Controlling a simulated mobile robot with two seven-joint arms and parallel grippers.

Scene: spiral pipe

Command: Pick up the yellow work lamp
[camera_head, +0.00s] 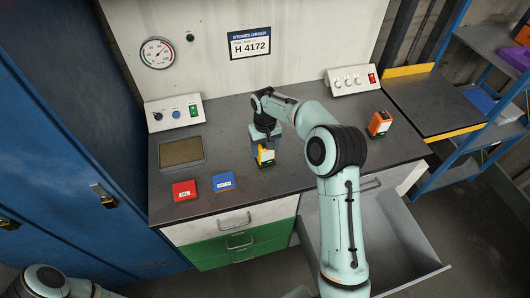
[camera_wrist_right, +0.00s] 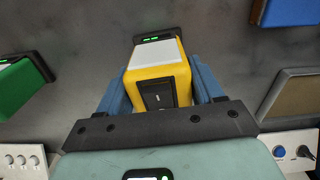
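The yellow work lamp (camera_head: 265,155) stands on the grey counter near its front edge, with a pale face and a black panel. In the right wrist view the lamp (camera_wrist_right: 160,75) fills the space between the blue fingers. My right gripper (camera_head: 266,135) reaches down over it from behind. One finger lies along each side, with no clear gap, so it looks shut on the lamp. The lamp shows no clear lift off the counter. My left gripper is out of view; only part of the left arm shows at the bottom left.
A red box (camera_head: 185,190) and a blue box (camera_head: 223,182) lie left of the lamp. An orange device (camera_head: 379,123) stands to the right. A green device (camera_wrist_right: 20,88) shows in the wrist view. An open drawer (camera_head: 400,235) juts out below the counter (camera_head: 225,130).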

